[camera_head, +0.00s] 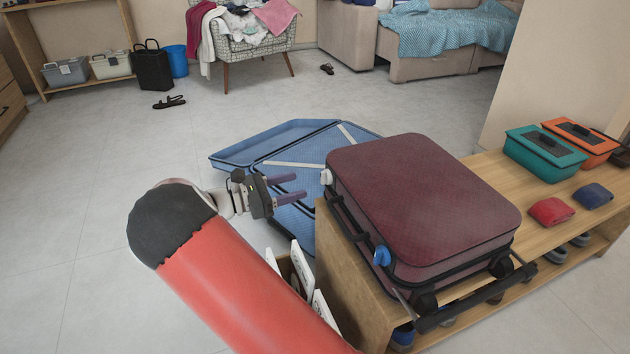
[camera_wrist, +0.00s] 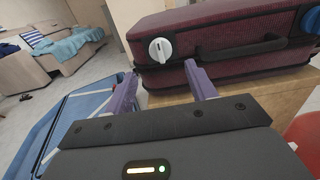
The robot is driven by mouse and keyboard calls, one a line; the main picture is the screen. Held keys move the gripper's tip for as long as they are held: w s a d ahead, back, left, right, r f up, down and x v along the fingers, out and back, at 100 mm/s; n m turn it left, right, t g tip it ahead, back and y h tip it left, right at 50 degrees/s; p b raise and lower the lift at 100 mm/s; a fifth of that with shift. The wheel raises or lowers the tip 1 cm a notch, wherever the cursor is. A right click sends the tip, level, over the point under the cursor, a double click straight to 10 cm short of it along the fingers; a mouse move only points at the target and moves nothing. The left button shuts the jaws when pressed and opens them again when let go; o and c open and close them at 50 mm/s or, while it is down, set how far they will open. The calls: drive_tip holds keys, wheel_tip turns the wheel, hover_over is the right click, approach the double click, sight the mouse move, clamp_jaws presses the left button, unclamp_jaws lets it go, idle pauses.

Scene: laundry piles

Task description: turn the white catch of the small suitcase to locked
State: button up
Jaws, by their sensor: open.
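The small suitcase (camera_head: 425,190) is dark red and lies flat and closed on a wooden bench. Its white catch (camera_head: 326,177) is at the left end of its front side, and a blue catch (camera_head: 382,256) is at the right end. The white catch also shows in the wrist view (camera_wrist: 160,50), round with a pale raised bar standing near upright. My gripper (camera_head: 301,187) is open and empty, with purple fingers pointing at the suitcase's front left. In the wrist view the fingers (camera_wrist: 163,88) are below the white catch and apart from it.
The wooden bench (camera_head: 345,262) carries a teal box (camera_head: 545,152), an orange box (camera_head: 582,141) and red and blue pouches at the right. An open blue suitcase (camera_head: 270,143) lies on the floor behind my gripper. White cards (camera_head: 300,265) stand by the bench's left end.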

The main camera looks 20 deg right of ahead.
sight(321, 180)
drive_tip(key=d, duration=0.6)
drive_tip(key=shift+d, duration=0.4)
drive_tip(key=c, duration=1)
